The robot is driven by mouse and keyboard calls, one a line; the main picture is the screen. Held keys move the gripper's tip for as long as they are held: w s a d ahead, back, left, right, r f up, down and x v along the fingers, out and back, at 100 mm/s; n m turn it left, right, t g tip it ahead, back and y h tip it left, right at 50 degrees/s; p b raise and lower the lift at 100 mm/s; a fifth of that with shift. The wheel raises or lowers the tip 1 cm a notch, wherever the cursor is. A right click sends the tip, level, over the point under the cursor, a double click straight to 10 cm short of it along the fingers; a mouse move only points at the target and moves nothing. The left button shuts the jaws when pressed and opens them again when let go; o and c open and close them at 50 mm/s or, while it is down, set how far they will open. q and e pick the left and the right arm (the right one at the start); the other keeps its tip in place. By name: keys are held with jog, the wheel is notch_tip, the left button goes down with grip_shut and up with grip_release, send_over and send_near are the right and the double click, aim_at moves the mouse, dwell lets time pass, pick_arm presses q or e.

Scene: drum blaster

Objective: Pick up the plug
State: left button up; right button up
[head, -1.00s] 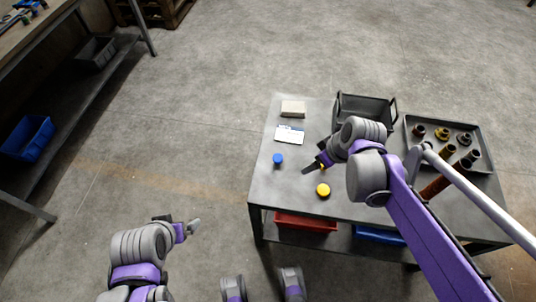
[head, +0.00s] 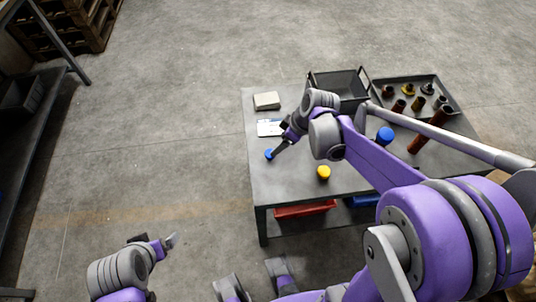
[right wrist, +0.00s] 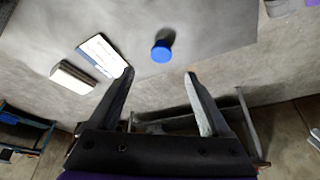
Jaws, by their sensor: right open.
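A small blue plug (head: 268,153) stands on the grey table near its left edge. In the right wrist view the plug (right wrist: 161,51) lies just beyond the fingertips, roughly centred between them and not gripped. My right gripper (right wrist: 160,74) is open and empty. In the head view my right gripper (head: 277,152) reaches over the table close beside the plug, partly covering it. A yellow cap-like piece (head: 323,172) and a larger blue piece (head: 385,135) also stand on the table. My left gripper (head: 170,241) hangs over the floor, away from the table; its fingers are too small to judge.
A white card (head: 270,128) and a pale block (head: 266,101) lie behind the plug. A dark bin (head: 340,88) and a grey tray (head: 452,106) with several brown and yellow parts stand at the back. Red (head: 304,210) and blue bins sit on the lower shelf.

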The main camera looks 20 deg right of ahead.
jog(key=b+x, duration=0.1)
jog(key=x, duration=0.7)
jog(key=shift+s+a+f, duration=0.1)
jog(key=shift+f, duration=0.05)
grip_shut()
